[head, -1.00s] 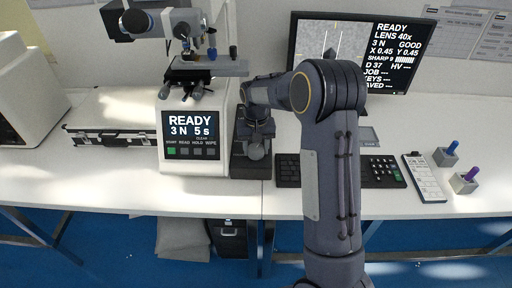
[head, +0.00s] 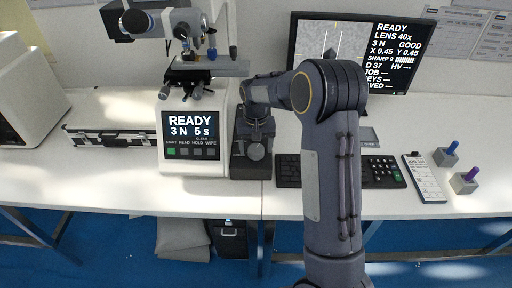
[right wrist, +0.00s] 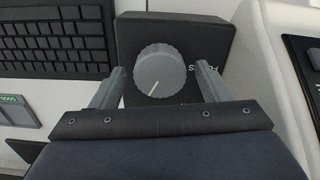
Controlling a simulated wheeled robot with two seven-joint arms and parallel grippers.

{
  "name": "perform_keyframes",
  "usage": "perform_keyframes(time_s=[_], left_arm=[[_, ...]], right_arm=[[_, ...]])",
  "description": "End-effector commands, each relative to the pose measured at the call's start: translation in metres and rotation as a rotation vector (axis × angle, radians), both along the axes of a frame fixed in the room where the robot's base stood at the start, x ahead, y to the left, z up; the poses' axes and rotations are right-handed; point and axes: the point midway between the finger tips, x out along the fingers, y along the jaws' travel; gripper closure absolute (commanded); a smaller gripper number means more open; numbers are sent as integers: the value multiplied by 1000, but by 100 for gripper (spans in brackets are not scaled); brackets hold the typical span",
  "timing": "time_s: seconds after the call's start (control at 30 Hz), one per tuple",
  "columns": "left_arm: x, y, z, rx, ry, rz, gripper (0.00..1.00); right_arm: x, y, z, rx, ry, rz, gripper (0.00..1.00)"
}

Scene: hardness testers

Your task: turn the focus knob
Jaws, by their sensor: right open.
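The focus knob (right wrist: 159,70) is a grey ribbed dial with a white pointer line, on a dark box (right wrist: 128,40) with partly hidden white lettering. In the right wrist view my right gripper (right wrist: 163,80) is open, one finger on each side of the knob, with gaps showing. In the head view my right gripper (head: 255,138) is above the dark box (head: 240,171), right beside the hardness tester (head: 192,120), and partly covers the box. The tester's panel reads READY, 3 N, 5 s. The monitor (head: 402,62) reads READY, SHARP 9. My left gripper is not in view.
A keyboard (head: 288,171) lies right of the box, partly behind my right arm. A white strip (head: 424,178) and two small joystick-like blocks (head: 464,183) lie further right. A silver case (head: 115,118) lies left of the tester. The table's front edge is clear.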

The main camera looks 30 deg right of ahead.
Motion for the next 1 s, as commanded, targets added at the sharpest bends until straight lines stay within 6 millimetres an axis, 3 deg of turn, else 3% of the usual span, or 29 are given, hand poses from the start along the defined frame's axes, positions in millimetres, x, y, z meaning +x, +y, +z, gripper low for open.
perform_keyframes(time_s=[0.4,1.0], left_arm=[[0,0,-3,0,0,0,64],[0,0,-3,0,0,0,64]], right_arm=[[1,0,65,-1,-4,0,30],[-1,0,74,1,-3,-1,30]])
